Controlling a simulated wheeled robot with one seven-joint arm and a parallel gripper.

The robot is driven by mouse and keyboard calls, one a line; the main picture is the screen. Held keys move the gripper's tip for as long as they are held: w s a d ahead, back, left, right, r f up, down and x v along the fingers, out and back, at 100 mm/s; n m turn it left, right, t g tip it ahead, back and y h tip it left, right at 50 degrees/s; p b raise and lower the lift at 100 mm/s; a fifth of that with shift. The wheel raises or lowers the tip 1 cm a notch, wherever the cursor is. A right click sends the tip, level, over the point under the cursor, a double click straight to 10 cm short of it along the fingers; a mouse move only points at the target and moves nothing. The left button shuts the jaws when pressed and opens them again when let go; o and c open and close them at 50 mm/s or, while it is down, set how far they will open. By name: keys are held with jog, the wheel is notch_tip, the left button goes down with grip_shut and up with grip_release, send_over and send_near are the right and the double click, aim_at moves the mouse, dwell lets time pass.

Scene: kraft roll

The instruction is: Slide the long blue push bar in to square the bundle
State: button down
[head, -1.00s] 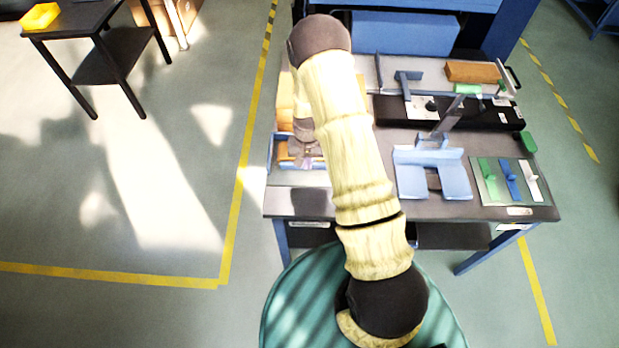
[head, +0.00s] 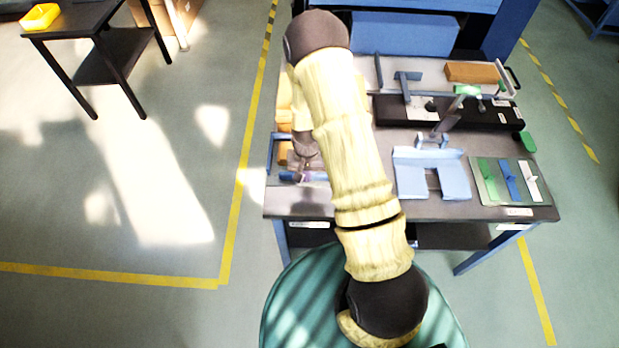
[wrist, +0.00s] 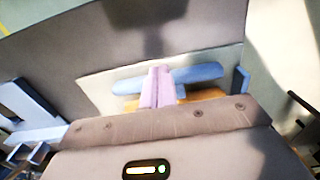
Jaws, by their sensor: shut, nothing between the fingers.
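The long blue push bar (wrist: 197,74) lies across a pale board in the wrist view. Its left end shows beyond my fingers, and its middle is hidden behind them. In the head view the bar (head: 290,177) shows at the table's left front, partly covered by my arm. My gripper (wrist: 158,72) is shut and empty, its pinkish fingers together over the middle of the bar; I cannot tell whether they touch it. In the head view my gripper (head: 306,172) is beside the bar. Orange-tan material, perhaps the bundle (wrist: 203,94), shows under the bar, mostly hidden by my gripper body.
A pale blue U-shaped block (head: 455,182) stands right of my arm. Beyond it is a black unit (head: 480,112) with a lever. A plate with green, blue and white levers (head: 488,193) lies at the right front. A brown block (head: 472,72) sits at the back right.

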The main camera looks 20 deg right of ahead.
dwell(0.3)
notch_tip(320, 180, up, 7)
jog(key=p, duration=0.4)
jog(key=shift+p, duration=0.4)
dwell(0.4)
jog(key=s+r+n+t, duration=0.1)
jog(key=s+r, duration=0.4)
jog(key=r, duration=0.3)
jog(key=s+r+n, duration=0.1)
jog(key=s+r, duration=0.3)
jog(key=r, duration=0.4)
jog(key=s+r+n+t+b, duration=0.1)
jog(key=s+r, duration=0.4)
jog(key=r, duration=0.2)
jog(key=shift+s+r+n+t, duration=0.3)
jog(key=shift+r, duration=0.1)
jog(key=shift+w, duration=0.1)
